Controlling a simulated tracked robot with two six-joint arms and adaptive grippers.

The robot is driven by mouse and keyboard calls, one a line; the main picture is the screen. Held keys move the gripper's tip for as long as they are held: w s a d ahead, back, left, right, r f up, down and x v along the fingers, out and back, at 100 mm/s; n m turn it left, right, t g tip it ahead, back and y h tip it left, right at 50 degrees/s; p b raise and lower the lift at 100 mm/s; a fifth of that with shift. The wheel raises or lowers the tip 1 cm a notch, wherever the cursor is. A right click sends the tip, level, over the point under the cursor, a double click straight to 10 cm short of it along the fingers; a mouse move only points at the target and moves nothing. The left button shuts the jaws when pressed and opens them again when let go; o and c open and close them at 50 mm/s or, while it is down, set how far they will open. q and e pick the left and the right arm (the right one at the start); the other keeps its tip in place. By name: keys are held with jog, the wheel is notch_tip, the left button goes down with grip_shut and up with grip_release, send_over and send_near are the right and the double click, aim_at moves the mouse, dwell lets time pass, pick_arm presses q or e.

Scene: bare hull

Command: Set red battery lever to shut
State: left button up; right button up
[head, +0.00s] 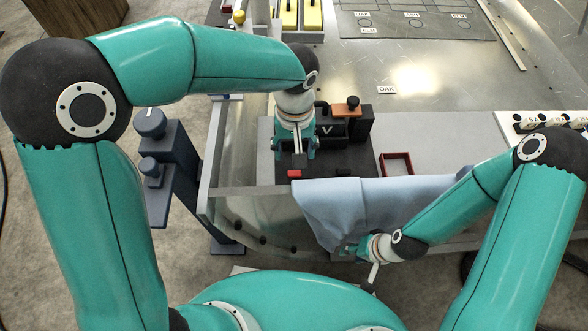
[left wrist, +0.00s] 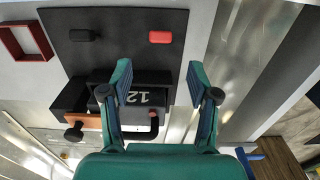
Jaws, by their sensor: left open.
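The red battery lever (head: 295,173) shows as a small red block on a dark panel (left wrist: 115,20), near its front edge. In the left wrist view the red lever (left wrist: 160,37) lies crosswise, just beyond my fingertips. A similar black lever (left wrist: 83,35) sits beside it. My left gripper (head: 295,152) is open and empty above the panel, apart from the red lever; its two fingers (left wrist: 160,70) straddle the line to it. My right gripper (head: 352,249) is low by a blue cloth; its fingers are too small to read.
A black battery box (left wrist: 140,97) with a handle stands on the panel. Beside it is an orange block with a black knob (head: 353,102). An empty red frame (head: 397,156) lies to the right. Blue cloth (head: 365,195) drapes over the front wall.

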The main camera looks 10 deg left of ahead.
aim_at(294, 174)
pick_arm(q)
notch_tip(294, 174, down, 9)
jog(key=shift+f+b, duration=0.1)
jog(key=shift+b, duration=0.9)
grip_shut()
